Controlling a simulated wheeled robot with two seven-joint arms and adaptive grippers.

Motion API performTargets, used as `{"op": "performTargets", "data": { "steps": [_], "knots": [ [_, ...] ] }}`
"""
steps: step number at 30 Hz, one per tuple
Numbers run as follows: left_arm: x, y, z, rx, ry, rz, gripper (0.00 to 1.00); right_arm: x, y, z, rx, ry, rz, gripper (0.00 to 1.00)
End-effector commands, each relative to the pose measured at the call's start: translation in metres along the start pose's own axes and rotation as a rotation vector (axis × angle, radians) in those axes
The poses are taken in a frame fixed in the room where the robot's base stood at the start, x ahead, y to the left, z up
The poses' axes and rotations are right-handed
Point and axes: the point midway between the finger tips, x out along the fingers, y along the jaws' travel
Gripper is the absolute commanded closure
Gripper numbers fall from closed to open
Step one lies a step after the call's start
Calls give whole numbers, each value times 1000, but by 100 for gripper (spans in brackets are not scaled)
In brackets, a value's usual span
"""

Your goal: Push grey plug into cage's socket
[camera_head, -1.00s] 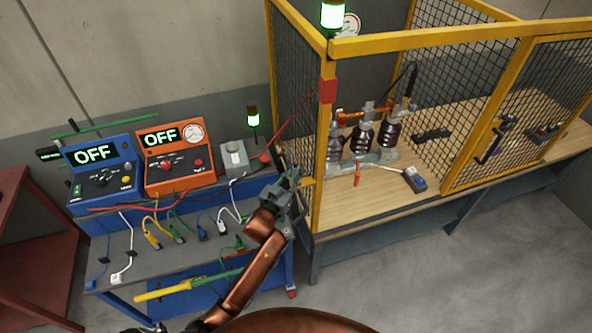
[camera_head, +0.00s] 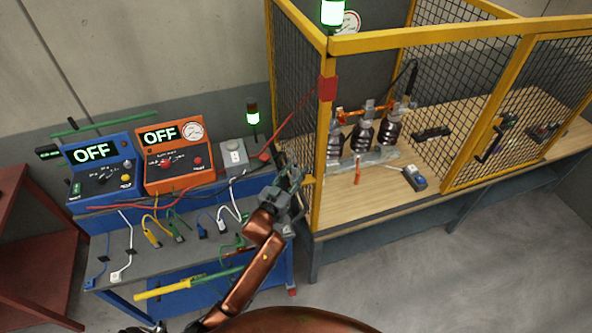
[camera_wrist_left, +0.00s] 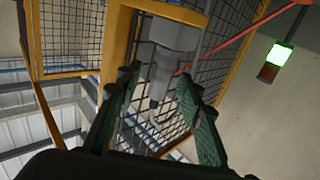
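The cage (camera_head: 317,205) has yellow posts and black mesh and stands on the wooden bench. My left gripper (camera_head: 286,170) is just outside its left side, near the front corner post. In the left wrist view its two green-padded fingers (camera_wrist_left: 160,100) are wide apart. Beyond and between them a grey block (camera_wrist_left: 177,35) with a narrower grey part (camera_wrist_left: 162,75) below it sits against the cage's mesh side. This looks like the socket and grey plug; I cannot tell how far the plug is in. No finger clearly touches it. My right gripper is not in view.
A blue cart (camera_head: 110,268) to the left carries a blue OFF unit (camera_head: 103,168), an orange OFF unit (camera_head: 178,158), a grey box (camera_head: 234,154) and several cables. A red cable (camera_head: 292,125) runs to the cage. A green signal lamp (camera_wrist_left: 279,55) stands nearby. The floor in front is clear.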

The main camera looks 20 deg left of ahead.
Motion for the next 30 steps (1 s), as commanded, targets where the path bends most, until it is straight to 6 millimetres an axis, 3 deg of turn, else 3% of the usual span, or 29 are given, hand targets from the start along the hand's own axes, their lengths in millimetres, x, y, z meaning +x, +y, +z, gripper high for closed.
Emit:
{"op": "performTargets", "data": {
  "steps": [9,15,21,30],
  "knots": [
    [-64,-1,2,0,-3,-1,65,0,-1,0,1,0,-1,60],
    [-97,0,2,-1,-3,-1,65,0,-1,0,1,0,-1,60],
    [-110,0,1,0,-1,0,65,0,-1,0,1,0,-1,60],
    [-111,0,0,0,-1,0,65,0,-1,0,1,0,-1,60]
  ]
}}
